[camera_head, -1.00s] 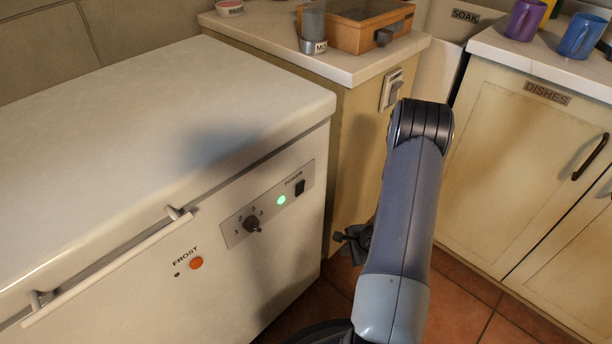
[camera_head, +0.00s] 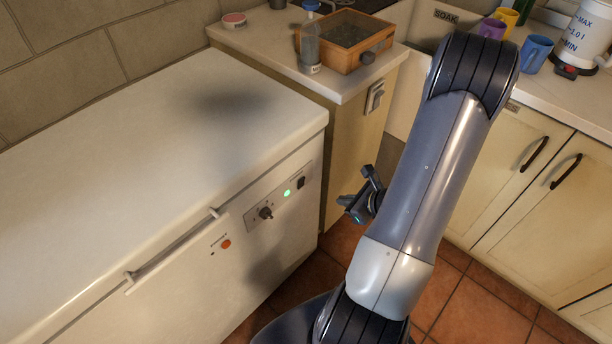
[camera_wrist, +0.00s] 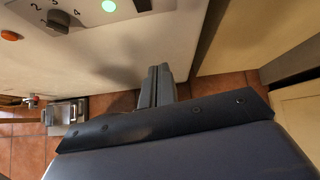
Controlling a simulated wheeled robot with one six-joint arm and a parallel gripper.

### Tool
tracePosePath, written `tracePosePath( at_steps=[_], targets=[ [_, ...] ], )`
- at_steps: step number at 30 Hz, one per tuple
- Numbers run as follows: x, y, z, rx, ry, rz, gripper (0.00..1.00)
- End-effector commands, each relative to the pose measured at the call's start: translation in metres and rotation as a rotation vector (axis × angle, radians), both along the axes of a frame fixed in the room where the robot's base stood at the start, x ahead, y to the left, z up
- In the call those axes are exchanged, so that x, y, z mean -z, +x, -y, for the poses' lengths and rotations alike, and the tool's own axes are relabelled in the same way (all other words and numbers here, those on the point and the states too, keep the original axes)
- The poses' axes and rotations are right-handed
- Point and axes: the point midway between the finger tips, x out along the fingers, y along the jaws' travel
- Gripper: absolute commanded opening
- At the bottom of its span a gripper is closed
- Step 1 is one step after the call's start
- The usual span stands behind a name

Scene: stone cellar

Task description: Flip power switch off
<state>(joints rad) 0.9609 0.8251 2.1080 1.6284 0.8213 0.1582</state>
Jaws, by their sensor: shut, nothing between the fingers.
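The black power switch (camera_head: 301,183) sits on the control panel (camera_head: 277,200) on the front of the white chest freezer (camera_head: 180,130). The green light (camera_head: 287,193) beside it is lit. In the wrist view the switch (camera_wrist: 143,5) is at the top edge, partly cut off, with the lit green light (camera_wrist: 109,6) to its left. My gripper (camera_head: 361,198) is right of the panel, apart from it, and partly hidden behind my arm in the head view. In the wrist view my gripper's fingers (camera_wrist: 158,72) are together and empty, below the switch and not touching it.
A dial (camera_head: 265,212) and an orange button (camera_head: 225,244) are left of the switch. A counter (camera_head: 345,95) with a wooden box (camera_head: 345,42) stands behind. Tiled floor (camera_head: 480,300) is clear at right.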

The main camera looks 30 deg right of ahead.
Motion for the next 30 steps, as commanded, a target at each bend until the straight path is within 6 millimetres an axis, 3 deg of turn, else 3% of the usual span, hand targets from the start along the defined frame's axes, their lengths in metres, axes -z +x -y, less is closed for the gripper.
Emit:
tracePosePath(
  at_steps=[1,3,9,23,30],
  targets=[
    [-0.019,-0.003,0.000,0.024,0.024,0.005,0.00],
    [-0.031,-0.005,0.000,0.052,0.054,0.010,0.00],
    [-0.046,-0.009,-0.001,0.092,0.102,0.018,0.00],
    [-0.044,-0.006,-0.002,0.092,0.107,0.018,0.00],
    [-0.024,0.016,-0.012,0.089,0.108,0.017,0.00]
  ],
)
